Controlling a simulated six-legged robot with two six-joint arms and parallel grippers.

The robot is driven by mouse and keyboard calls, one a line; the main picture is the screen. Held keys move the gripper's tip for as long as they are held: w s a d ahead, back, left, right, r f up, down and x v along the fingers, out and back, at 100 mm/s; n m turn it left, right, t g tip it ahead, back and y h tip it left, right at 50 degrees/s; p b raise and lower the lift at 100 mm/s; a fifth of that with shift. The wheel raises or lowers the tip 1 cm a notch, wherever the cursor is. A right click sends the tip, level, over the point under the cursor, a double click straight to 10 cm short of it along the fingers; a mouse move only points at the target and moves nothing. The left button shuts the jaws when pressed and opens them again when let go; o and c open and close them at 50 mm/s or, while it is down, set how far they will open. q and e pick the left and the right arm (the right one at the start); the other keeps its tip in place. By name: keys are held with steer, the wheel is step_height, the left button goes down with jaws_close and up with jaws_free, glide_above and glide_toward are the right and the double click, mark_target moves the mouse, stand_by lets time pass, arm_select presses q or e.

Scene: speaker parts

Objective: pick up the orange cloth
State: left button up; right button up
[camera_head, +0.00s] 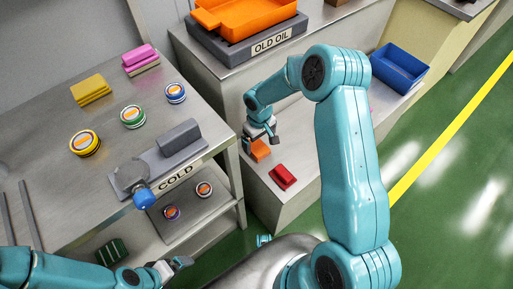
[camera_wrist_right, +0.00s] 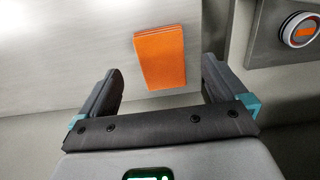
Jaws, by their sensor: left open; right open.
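The orange cloth (camera_head: 260,150) lies folded on the metal counter under the OLD OIL sign, just below my right gripper (camera_head: 262,134). In the right wrist view the cloth (camera_wrist_right: 160,57) shows ahead of and between the two fingers of my right gripper (camera_wrist_right: 160,88), which is open and empty. The gap between gripper and cloth is hard to judge. My left gripper (camera_head: 176,265) is open and empty at the lower left, in front of the COLD table and away from the cloth.
A red cloth (camera_head: 283,176) lies near the orange one. A blue bin (camera_head: 398,67) stands at the counter's right, an orange tray (camera_head: 252,14) at the back. The COLD table (camera_head: 60,180) at left holds several tins, yellow (camera_head: 91,89) and pink (camera_head: 139,58) cloths.

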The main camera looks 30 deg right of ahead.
mark_target(258, 147)
step_height(258, 147, down, 4)
steer(key=shift+w+a+r, duration=0.1)
steer(key=shift+w+r, duration=0.05)
steer(key=c, duration=1.1)
steer(key=shift+c, duration=0.2)
step_height(258, 147, up, 20)
steer(key=p, duration=0.2)
steer(key=shift+p, duration=0.35)
steer(key=shift+r, duration=0.1)
